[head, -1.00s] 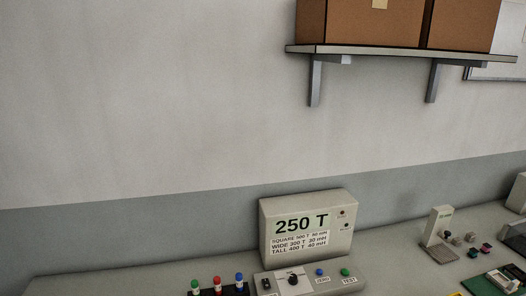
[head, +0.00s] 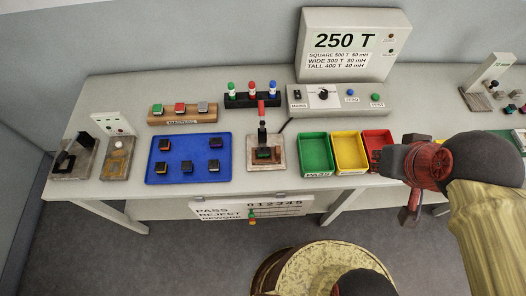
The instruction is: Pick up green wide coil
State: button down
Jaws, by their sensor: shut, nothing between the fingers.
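I cannot pick out a green wide coil for certain. A small green-topped part (head: 263,153) sits in the fixture with the red lever at the middle of the table; its shape is too small to tell. Several small dark coil-like parts lie apart on the blue tray (head: 174,175), and their colours are hard to read. A wooden block (head: 184,117) behind the tray holds a green, a red and a grey piece. My gripper (head: 409,218) is at the right, in front of the table edge, well away from these parts. It is shut and empty.
Green (head: 316,170), yellow (head: 347,168) and red (head: 376,137) bins stand right of the fixture (head: 281,157). A meter box (head: 354,45) reading 250 T stands behind. A round stool (head: 305,268) is in front. Two small devices stand at the table's left end.

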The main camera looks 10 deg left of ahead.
aim_at(264, 152)
jog(key=j+z, duration=0.15)
jog(key=z, duration=0.25)
jog(key=j+z, duration=0.1)
jog(key=z, duration=0.3)
jog(key=k+j+z, duration=0.1)
jog(key=z, duration=0.3)
jog(key=k+j+z, duration=0.3)
jog(key=k+j, duration=0.2)
jog(key=j, duration=0.2)
jog(key=k+j+z, duration=0.3)
jog(key=k+j, duration=0.25)
